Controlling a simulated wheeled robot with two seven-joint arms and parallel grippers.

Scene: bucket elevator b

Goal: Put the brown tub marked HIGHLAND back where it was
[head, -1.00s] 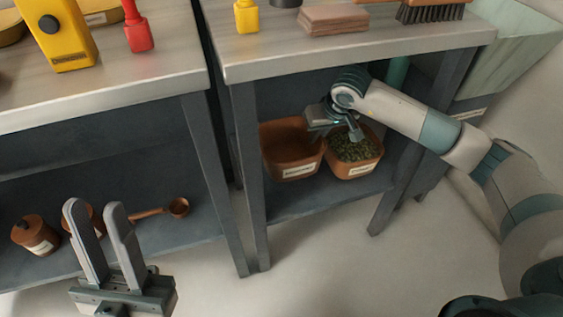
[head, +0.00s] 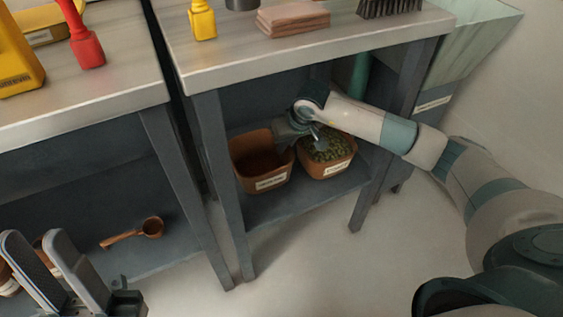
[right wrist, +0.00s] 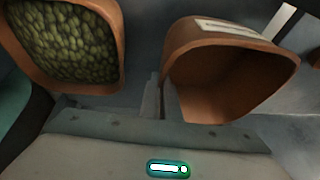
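Two brown tubs stand side by side on the lower shelf (head: 300,208) of the right bench. The left tub (head: 270,183) looks empty; the right tub (head: 338,170) holds green pellets. Both have pale labels too small to read. In the right wrist view the empty tub (right wrist: 240,85) is at right and the filled tub (right wrist: 122,40) at left. My right gripper (head: 313,136) is at the rims between the tubs, close to the empty tub's wall; its grip is not clear. My left gripper (head: 36,240) is open and empty in front of the left bench.
A brown scoop (head: 140,232) lies on the left bench's lower shelf, with small brown jars partly hidden by my left gripper. Bench legs (head: 222,185) frame the shelf opening. Yellow (head: 202,22) and red (head: 86,45) items stand on the bench tops. The floor in front is clear.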

